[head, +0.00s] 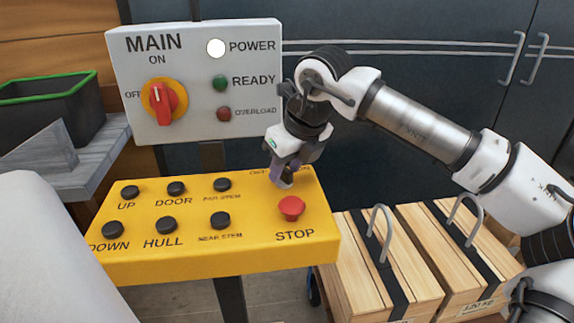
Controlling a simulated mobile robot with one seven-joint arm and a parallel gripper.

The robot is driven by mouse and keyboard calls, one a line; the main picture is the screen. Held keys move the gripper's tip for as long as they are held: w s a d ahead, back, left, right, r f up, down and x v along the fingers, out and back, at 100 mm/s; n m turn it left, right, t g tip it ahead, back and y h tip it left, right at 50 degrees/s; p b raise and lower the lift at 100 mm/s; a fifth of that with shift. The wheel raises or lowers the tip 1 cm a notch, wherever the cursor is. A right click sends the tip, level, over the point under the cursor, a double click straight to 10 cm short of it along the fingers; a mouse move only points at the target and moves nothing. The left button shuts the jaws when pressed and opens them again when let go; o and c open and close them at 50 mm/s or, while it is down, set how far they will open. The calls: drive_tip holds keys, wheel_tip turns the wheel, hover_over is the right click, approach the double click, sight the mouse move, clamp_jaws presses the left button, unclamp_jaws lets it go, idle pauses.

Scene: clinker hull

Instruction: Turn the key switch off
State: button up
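The yellow control box (185,253) carries black buttons and a red STOP button (291,208). My gripper (284,178) points down at the box's back right corner, just behind the STOP button. A partly covered label shows beside the fingers. No key switch is plainly visible; the spot by that label is hidden by my gripper. The fingers are small and dark, and I cannot tell whether they are open, shut or touching anything. On the grey MAIN panel (190,60), a red rotary handle (163,103) on a yellow disc points up toward ON.
The white POWER lamp (215,48) looks bright; the green READY lamp (220,83) and red OVERLOAD lamp (224,114) look dark. Wooden crates (352,258) with metal handles stand at the lower right. A black bin (52,110) sits on a grey shelf at left. Dark cabinets stand behind.

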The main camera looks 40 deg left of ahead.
drive_tip(key=shift+r, duration=0.1)
drive_tip(key=w+b+v, duration=0.1)
drive_tip(key=v, duration=1.2)
drive_tip(key=shift+s+r, duration=0.3)
drive_tip(key=shift+s, duration=0.2)
drive_tip(key=shift+d, duration=0.1)
